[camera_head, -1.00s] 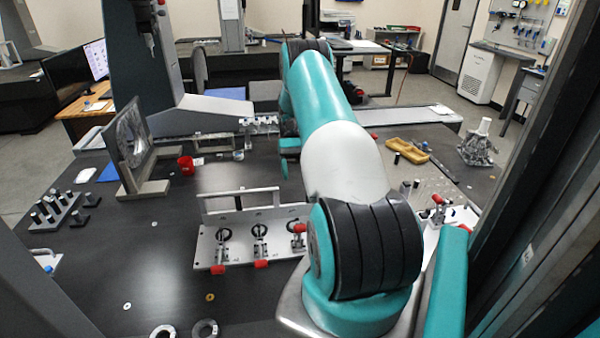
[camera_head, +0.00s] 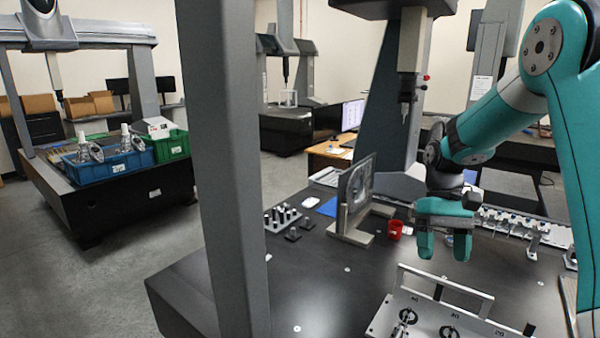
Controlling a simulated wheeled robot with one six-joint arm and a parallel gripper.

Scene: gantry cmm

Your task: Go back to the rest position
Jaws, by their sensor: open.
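My gripper (camera_head: 441,246) hangs at the right of the head view, above the dark table (camera_head: 330,280). Its two teal fingers point down and stand apart, with nothing between them. My arm comes in from the right edge and bends down to it. A red cup (camera_head: 395,230) stands on the table just left of the gripper in the picture. The white fixture plate with clamps (camera_head: 425,318) is nearer, below the gripper in the picture and cut by the bottom edge.
A framed disc on a stand (camera_head: 357,198) and a block of dark pins (camera_head: 281,216) stand left of the gripper. A grey gantry column (camera_head: 226,170) rises in front. A probe head (camera_head: 407,90) hangs above. Blue (camera_head: 110,165) and green (camera_head: 172,146) bins sit far left.

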